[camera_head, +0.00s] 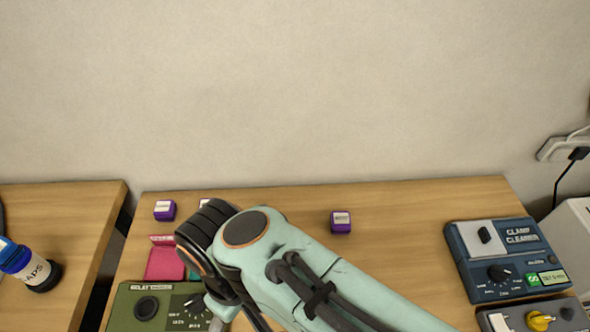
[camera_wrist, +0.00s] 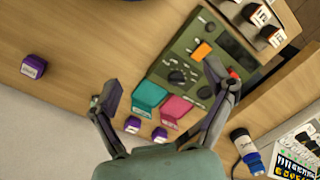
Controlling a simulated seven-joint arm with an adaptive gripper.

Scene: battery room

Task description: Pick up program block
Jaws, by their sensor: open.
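Several small purple blocks with white labels, which look like the program blocks, sit on the wooden table; I cannot tell which one is meant. In the head view one purple block (camera_head: 165,210) is at the back left and another (camera_head: 341,222) right of my arm. A third is mostly hidden behind the arm. In the wrist view a lone purple block (camera_wrist: 34,66) is at far left, and a close pair (camera_wrist: 132,124) (camera_wrist: 159,134) lies by the left finger. My gripper (camera_wrist: 162,82) is open and empty above the table, its fingers wide apart.
Pink (camera_wrist: 176,109) and teal (camera_wrist: 148,96) pieces lie beside the green control box (camera_wrist: 190,62). A blue clamp device (camera_head: 506,260) stands at right. A blue-capped bottle (camera_head: 32,266) is on the left table. The table's back middle is largely clear.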

